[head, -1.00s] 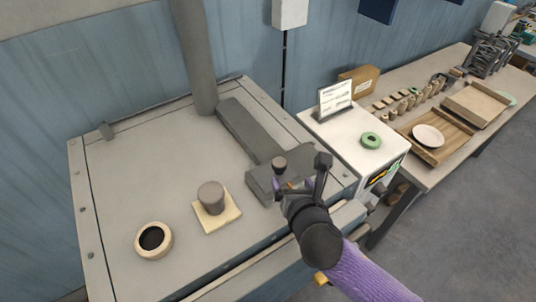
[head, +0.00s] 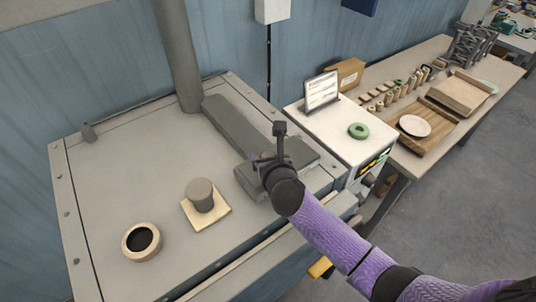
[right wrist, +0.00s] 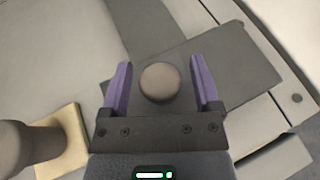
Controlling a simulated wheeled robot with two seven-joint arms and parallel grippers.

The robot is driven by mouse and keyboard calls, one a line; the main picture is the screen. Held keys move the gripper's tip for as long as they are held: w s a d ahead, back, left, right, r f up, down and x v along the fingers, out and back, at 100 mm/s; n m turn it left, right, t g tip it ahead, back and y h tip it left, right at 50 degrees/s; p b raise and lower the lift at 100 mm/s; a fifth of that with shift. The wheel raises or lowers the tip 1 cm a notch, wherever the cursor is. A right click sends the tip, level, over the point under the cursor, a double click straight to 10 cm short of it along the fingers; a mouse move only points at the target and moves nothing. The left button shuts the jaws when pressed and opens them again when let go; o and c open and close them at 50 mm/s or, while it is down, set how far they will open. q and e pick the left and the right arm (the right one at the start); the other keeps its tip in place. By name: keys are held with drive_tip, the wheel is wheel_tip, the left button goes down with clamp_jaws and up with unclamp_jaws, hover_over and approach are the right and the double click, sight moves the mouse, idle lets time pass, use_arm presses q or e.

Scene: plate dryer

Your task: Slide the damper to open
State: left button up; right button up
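The damper is a dark grey flat slide (head: 302,152) on top of the dryer (head: 110,190), at the front end of a long grey raised duct (head: 235,122). It also shows in the right wrist view (right wrist: 225,60). Its round knob (right wrist: 160,82) stands between the two purple fingers of my right gripper (right wrist: 161,88). A gap shows on each side of the knob, so the gripper is open around it without gripping. In the head view my right gripper (head: 268,150) is over the damper and mostly hides the knob. My left gripper is not in view.
A grey plug on a pale square plate (head: 222,214) and a pale ring with a dark hole (head: 128,250) are left of the damper. A white box (head: 335,125) with a sign and a green ring (head: 358,131) stands to the right. A grey pipe (head: 176,55) rises behind.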

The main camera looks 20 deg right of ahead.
clamp_jaws()
drive_tip(key=d, duration=0.2)
drive_tip(key=w+d+p, duration=0.1)
drive_tip(key=d, duration=0.1)
drive_tip(key=w+d, duration=0.1)
drive_tip(key=d, duration=0.1)
drive_tip(key=shift+p, duration=0.3)
drive_tip(key=shift+a, duration=0.1)
drive_tip(key=shift+c, duration=0.9)
unclamp_jaws()
drive_tip(key=o, duration=0.4)
drive_tip(key=shift+w+d, duration=0.1)
drive_tip(key=shift+d, duration=0.15)
drive_tip(key=shift+a, duration=0.1)
